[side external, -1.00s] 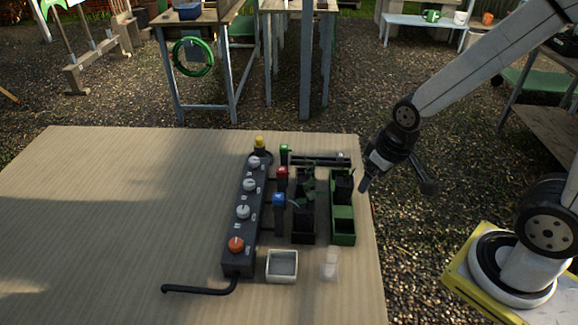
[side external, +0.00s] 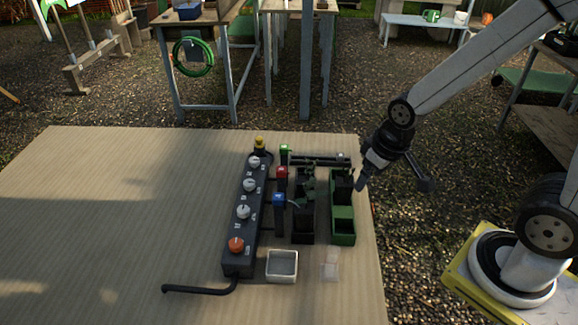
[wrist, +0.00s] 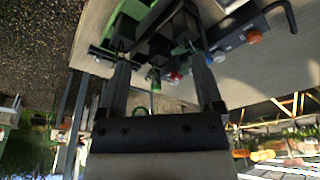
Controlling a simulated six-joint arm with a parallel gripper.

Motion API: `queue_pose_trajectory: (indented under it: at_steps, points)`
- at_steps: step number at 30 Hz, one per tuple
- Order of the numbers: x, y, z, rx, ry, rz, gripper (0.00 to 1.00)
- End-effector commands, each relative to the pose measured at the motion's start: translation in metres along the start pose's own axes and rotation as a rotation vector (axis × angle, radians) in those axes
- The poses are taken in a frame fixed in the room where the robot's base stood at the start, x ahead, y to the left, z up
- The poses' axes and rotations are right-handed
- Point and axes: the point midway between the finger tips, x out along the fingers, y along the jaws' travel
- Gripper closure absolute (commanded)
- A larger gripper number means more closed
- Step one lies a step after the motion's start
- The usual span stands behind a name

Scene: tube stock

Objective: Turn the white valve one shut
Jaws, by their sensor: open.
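A black manifold (side external: 230,262) lies lengthwise on the bench and carries a row of knobs. Three are white: a far white knob (side external: 254,162), a middle white knob (side external: 250,184) and a near white knob (side external: 243,212). An orange knob (side external: 236,245) is at the near end and also shows in the wrist view (wrist: 254,37). The labels are too small to read, so I cannot tell which white valve is number one. My gripper (wrist: 160,74) is open and empty, above the right edge of the bench, well apart from the knobs.
Blue (side external: 278,199), red (side external: 282,172) and green (side external: 285,149) fittings stand right of the manifold. Green trays (side external: 343,239) with dark pots lie between it and my gripper. A white square dish (side external: 282,278) and a bent black pipe (side external: 195,290) are in front. The bench's left side (side external: 100,220) is clear.

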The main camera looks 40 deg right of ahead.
Motion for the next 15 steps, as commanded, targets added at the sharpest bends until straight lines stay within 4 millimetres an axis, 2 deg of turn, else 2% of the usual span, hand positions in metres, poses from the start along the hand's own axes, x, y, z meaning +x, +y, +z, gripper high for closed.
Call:
queue_pose_trajectory:
  at_steps: [5, 15]
  points:
    - [0.006, -0.007, -0.026, -0.071, -0.018, -0.006, 0.16]
    - [0.035, -0.038, -0.103, -0.312, -0.073, -0.028, 0.16]
